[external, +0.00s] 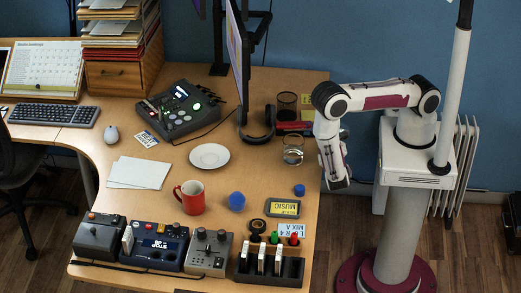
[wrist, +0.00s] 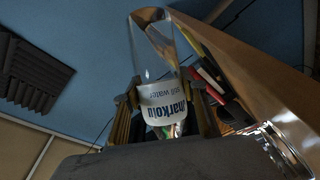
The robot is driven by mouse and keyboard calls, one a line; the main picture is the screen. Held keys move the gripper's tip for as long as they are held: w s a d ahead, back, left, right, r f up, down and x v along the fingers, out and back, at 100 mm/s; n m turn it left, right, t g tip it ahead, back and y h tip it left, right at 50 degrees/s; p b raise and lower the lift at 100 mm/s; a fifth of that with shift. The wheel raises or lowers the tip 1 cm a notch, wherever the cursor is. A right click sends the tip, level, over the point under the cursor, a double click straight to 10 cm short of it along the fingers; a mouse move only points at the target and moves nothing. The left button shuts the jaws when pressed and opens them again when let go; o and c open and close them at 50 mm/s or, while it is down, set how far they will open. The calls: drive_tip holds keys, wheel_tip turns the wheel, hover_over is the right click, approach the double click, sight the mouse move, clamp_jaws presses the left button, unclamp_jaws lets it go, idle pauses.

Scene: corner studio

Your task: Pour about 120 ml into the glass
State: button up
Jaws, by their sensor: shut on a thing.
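My gripper (wrist: 160,108) is shut on a clear bottle (wrist: 152,40) in the wrist view. The bottle has a white label reading "still water", and a finger is on each side of the label. In the external view my gripper (external: 338,182) hangs low, just off the table's right edge, and I cannot make out the bottle there. The clear glass (external: 293,152) stands upright on the table near that edge, left of my gripper and apart from it. Clear glassware (wrist: 286,145) also shows at lower right in the wrist view. I cannot tell the level inside the glass.
A dark mesh cup (external: 287,104) and headphones (external: 262,122) lie behind the glass. A white plate (external: 209,156), red mug (external: 190,196) and blue ball (external: 237,201) are to the left. Bare tabletop surrounds the glass.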

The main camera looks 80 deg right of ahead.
drive_tip(key=shift+w+a+r+m, duration=0.1)
drive_tip(key=shift+r+m, duration=0.1)
drive_tip(key=shift+m, duration=0.1)
drive_tip(key=shift+w+a+r+m+y, duration=0.3)
drive_tip(key=shift+r+m+y, duration=0.1)
drive_tip(key=shift+m, duration=0.2)
drive_tip(key=shift+w+a+r+m+y, duration=0.25)
drive_tip(key=shift+w+m+y, duration=0.15)
drive_tip(key=shift+m, duration=0.25)
drive_tip(key=shift+w+a+r+m+y, duration=0.25)
drive_tip(key=shift+w+m+y, duration=0.1)
drive_tip(key=shift+m, duration=0.3)
drive_tip(key=shift+r+m+y, duration=0.25)
drive_tip(key=shift+m+y, duration=0.5)
drive_tip(key=shift+m, duration=0.35)
drive_tip(key=shift+w+a+m+t+y, duration=0.2)
drive_tip(key=shift+m+t+y, duration=0.25)
drive_tip(key=shift+m, duration=0.25)
drive_tip(key=shift+w+m+t+y, duration=0.25)
drive_tip(key=shift+m+y, duration=0.1)
drive_tip(key=shift+m, duration=0.25)
drive_tip(key=shift+a+f, duration=0.1)
